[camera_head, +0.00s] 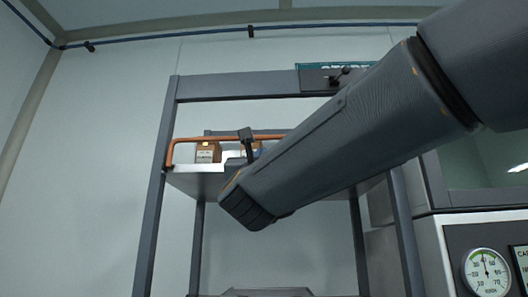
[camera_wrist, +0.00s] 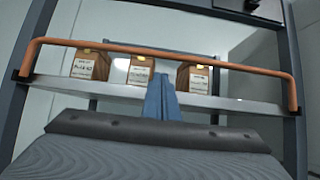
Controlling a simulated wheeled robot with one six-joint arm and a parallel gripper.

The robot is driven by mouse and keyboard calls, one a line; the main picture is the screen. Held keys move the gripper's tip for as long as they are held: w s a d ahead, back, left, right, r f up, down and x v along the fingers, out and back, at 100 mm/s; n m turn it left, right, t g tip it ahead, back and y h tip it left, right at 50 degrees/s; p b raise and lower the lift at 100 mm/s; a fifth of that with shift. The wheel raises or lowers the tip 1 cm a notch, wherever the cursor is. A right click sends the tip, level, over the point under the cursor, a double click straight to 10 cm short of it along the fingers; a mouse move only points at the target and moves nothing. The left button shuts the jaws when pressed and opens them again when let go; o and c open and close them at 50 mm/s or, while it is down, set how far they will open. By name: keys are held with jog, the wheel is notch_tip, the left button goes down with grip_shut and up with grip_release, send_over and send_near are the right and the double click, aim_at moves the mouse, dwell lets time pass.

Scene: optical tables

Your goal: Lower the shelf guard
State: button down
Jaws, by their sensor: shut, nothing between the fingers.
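The shelf guard is an orange bar (camera_head: 205,139) with bent-down ends, standing raised along the front of the shelf. It spans the wrist view (camera_wrist: 110,46) above the shelf edge. My gripper (camera_wrist: 161,80) is shut and empty, with its blue-grey fingers pointing up just below the middle of the bar in the wrist view. In the head view my gripper (camera_head: 247,136) overlaps the bar. I cannot tell whether it touches. My arm hides the right part of the guard in the head view.
Several small brown boxes with white labels, one of them this box (camera_wrist: 90,66), stand on the shelf (camera_wrist: 215,101) behind the bar. Grey posts (camera_head: 152,225) flank the shelf. A cabinet with a round gauge (camera_head: 487,272) stands at right.

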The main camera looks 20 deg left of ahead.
jog(key=p+x, duration=0.5)
jog(key=x, duration=0.4)
jog(key=shift+s+f+b, duration=0.1)
jog(key=shift+f+b, duration=0.1)
jog(key=shift+b, duration=0.55)
jog(key=shift+d+t+b, duration=0.1)
jog(key=shift+t+b, duration=0.2)
jog(key=shift+b, duration=0.05)
